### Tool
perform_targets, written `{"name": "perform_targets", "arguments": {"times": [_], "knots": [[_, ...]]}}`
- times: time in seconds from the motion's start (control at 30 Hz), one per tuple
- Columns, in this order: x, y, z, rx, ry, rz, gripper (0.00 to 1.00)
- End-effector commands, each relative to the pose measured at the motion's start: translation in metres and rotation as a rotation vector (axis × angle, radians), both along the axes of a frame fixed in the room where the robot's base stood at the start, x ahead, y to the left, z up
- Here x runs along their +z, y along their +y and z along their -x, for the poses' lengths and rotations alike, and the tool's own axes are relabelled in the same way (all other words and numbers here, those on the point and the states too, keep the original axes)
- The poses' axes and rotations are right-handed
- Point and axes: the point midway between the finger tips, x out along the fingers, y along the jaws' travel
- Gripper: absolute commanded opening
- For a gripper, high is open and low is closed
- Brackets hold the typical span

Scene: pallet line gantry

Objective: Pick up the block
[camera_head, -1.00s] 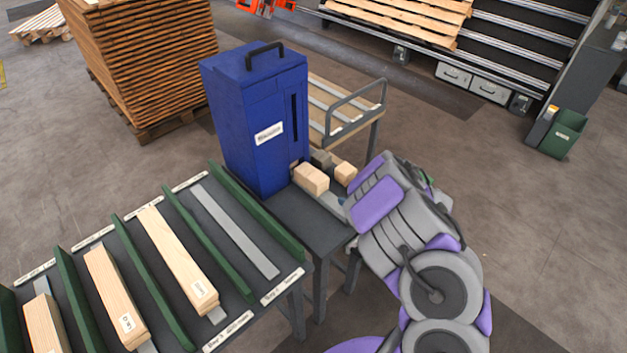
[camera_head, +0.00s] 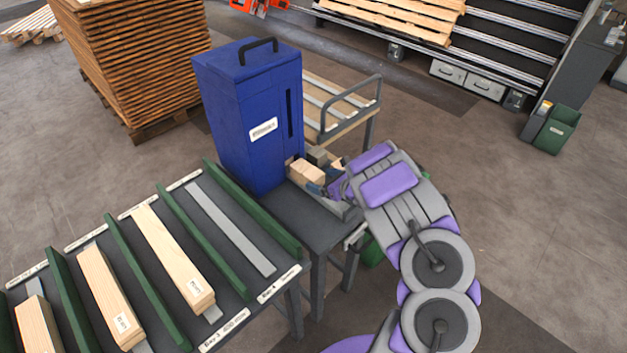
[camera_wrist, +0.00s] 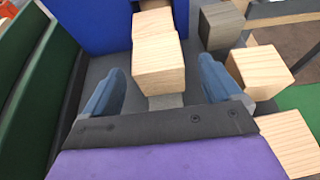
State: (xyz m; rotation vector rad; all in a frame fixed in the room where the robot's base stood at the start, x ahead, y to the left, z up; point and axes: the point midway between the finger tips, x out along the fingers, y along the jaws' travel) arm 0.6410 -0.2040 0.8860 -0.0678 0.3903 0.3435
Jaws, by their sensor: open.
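A light wooden block (camera_head: 306,172) lies on the dark table at the foot of the blue box (camera_head: 252,115). In the wrist view this block (camera_wrist: 158,65) is framed between my two fingers, a little beyond their tips. My gripper (camera_wrist: 163,82) is open, with a blue-grey finger on each side and nothing held. In the head view my gripper (camera_head: 326,189) is low at the block's near right end, partly hidden by my arm. More wood (camera_wrist: 152,22) sits directly behind the block at the box.
A grey-brown block (camera_wrist: 221,26) and a light block (camera_wrist: 258,70) stand close on the right, with another light block (camera_wrist: 290,142) nearer. Green dividers (camera_head: 231,208) and wooden boards (camera_head: 172,258) in lanes fill the left table. A cart (camera_head: 345,118) stands behind.

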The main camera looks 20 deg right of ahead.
Motion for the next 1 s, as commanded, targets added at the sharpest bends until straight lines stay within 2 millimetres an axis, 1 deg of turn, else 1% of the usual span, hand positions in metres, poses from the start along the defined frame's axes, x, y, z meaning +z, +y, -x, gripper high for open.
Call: {"name": "perform_targets", "arguments": {"times": [0.1,0.23,0.33,0.5,0.57,1.0], "knots": [[-0.006,0.008,-0.016,0.003,-0.003,-0.004,0.92],[-0.012,0.013,-0.032,0.002,-0.003,-0.003,0.92],[-0.014,0.014,-0.036,0.002,-0.003,-0.003,0.92],[-0.013,0.014,-0.035,0.001,-0.001,-0.002,0.92],[-0.013,0.014,-0.035,0.001,-0.001,-0.002,0.87],[-0.013,0.014,-0.035,0.001,-0.001,-0.002,0.45]]}}
